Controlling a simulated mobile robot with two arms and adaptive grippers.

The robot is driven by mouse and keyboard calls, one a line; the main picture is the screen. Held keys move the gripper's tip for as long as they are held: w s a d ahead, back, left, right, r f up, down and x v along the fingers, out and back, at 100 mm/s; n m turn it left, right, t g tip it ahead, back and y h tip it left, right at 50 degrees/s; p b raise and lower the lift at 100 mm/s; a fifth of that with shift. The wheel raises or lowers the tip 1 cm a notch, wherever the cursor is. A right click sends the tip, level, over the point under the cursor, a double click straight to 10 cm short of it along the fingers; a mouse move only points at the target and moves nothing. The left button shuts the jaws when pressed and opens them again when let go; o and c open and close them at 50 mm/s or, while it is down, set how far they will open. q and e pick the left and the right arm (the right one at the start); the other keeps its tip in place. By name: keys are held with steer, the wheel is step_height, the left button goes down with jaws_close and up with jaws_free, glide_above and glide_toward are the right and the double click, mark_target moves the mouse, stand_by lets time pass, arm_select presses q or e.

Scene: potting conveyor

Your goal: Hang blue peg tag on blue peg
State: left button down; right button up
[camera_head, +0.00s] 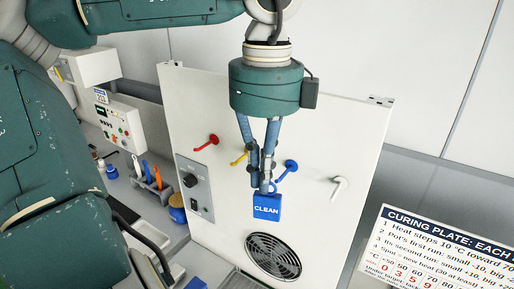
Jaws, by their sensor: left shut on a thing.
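A blue tag (267,207) lettered CLEAN hangs upright from my left gripper (264,186), which points down and is shut on the tag's top. The blue peg (290,166) sticks out of the white panel, up and to the right of the tag and close beside the gripper's fingers. The tag appears in front of the panel and apart from the peg; how far in front I cannot tell. The fingers hide the tag's top edge. My right gripper is out of view.
The white panel (320,130) also bears a red peg (208,142), a yellow peg (239,159), a white peg (338,187), a dark knob plate (194,186) and a round fan grille (273,256). A curing plate sign (440,250) stands at the lower right.

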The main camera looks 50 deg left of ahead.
arm_select(q)
steer(key=w, duration=0.1)
steer(key=w+a, duration=0.1)
steer(key=w+f, duration=0.1)
steer(key=w, duration=0.1)
steer(key=shift+a+p, duration=0.25)
steer(key=shift+p, duration=0.05)
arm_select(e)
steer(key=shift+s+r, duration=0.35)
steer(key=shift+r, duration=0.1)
arm_select(q)
steer(key=shift+f, duration=0.1)
stand_by(0.6)
steer(key=c, duration=1.9)
jaws_free()
steer(key=shift+o, duration=0.2)
